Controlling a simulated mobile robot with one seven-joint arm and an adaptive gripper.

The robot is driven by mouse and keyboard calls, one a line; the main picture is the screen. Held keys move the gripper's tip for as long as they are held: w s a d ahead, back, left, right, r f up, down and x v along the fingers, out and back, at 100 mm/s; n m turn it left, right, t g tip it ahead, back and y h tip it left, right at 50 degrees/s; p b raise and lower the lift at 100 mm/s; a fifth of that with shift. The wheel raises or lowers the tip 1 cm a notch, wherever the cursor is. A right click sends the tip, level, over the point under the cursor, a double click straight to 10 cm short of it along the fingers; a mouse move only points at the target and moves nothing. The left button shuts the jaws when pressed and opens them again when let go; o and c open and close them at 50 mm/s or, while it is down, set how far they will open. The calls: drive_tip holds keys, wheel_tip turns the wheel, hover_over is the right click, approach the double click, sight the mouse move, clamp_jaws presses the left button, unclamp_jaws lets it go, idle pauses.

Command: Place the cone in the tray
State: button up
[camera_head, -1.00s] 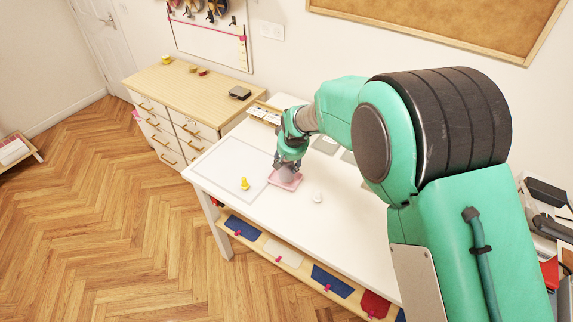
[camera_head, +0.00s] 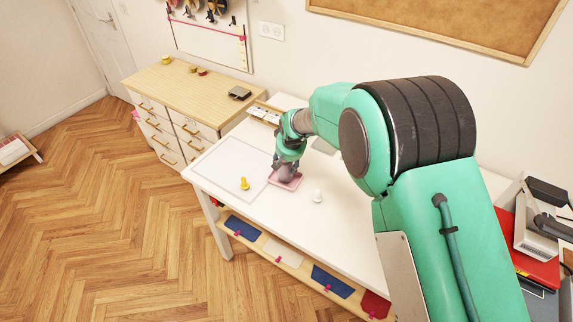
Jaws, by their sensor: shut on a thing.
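A small pink tray (camera_head: 294,184) lies on the white table. My gripper (camera_head: 285,168) points down over it and is shut on a pale greyish thing (camera_head: 288,175), which seems to be the cone. The fingers partly hide it. Its lower end is at or just above the tray; I cannot tell whether it touches. A small yellow piece (camera_head: 244,184) stands upright to the left of the tray, and a small white piece (camera_head: 318,196) stands to its right.
A pale mat (camera_head: 228,165) lies on the left of the white table (camera_head: 262,211). A compartment box (camera_head: 266,113) is at its back edge. A wooden drawer cabinet (camera_head: 180,95) stands behind left. The table front is clear. Red and dark items (camera_head: 533,262) lie at right.

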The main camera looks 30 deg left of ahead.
drive_tip(key=shift+f, duration=0.3)
drive_tip(key=shift+f, duration=0.15)
drive_tip(key=o, duration=1.3)
drive_tip(key=shift+r, duration=0.5)
drive_tip(key=v, duration=1.1)
drive_tip(key=shift+d+p, duration=0.15)
drive_tip(key=shift+p, duration=0.3)
drive_tip(key=shift+s+r, duration=0.1)
